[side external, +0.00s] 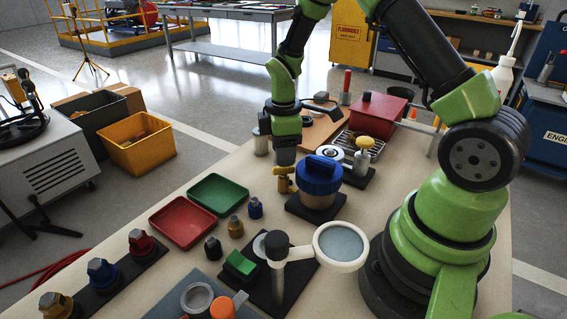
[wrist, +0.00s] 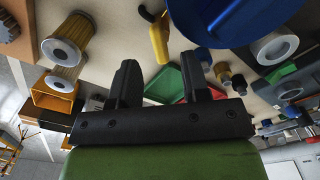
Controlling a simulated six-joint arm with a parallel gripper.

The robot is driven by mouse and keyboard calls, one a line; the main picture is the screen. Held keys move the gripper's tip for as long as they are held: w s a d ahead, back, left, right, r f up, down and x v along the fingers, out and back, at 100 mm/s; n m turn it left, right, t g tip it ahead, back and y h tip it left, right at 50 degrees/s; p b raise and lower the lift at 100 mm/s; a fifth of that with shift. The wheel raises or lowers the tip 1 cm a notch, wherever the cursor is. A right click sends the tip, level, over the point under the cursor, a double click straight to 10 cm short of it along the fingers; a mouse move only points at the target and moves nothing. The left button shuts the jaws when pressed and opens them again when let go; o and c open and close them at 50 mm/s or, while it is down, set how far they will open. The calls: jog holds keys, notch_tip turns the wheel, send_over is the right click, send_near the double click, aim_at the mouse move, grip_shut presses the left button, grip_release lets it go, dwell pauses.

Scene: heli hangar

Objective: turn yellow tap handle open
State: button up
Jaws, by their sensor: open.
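The yellow tap handle (side external: 285,184) sits low on the left side of a cream container with a blue lid (side external: 321,172), which stands on a dark base. My gripper (side external: 286,160) points down just above the tap, and its dark jaws partly hide the tap's top. In the wrist view my gripper (wrist: 160,75) has its two fingers apart with nothing between them. The yellow handle (wrist: 159,40) shows beyond the fingertips, roughly in line with the gap. The blue lid (wrist: 225,18) is close by, to the right. Contact with the handle is not visible.
A magnifier (side external: 340,245) on a stand is in front of the container. Green (side external: 218,193) and red (side external: 183,222) trays lie to the left, with several small capped bottles nearby. A red box (side external: 378,112) stands behind. The table between tap and trays is fairly clear.

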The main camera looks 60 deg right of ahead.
aim_at(283, 171)
jog(key=shift+f, duration=1.85)
grip_shut()
jog(key=shift+m, duration=0.3)
jog(key=m, duration=0.4)
jog(key=shift+m, duration=2.1)
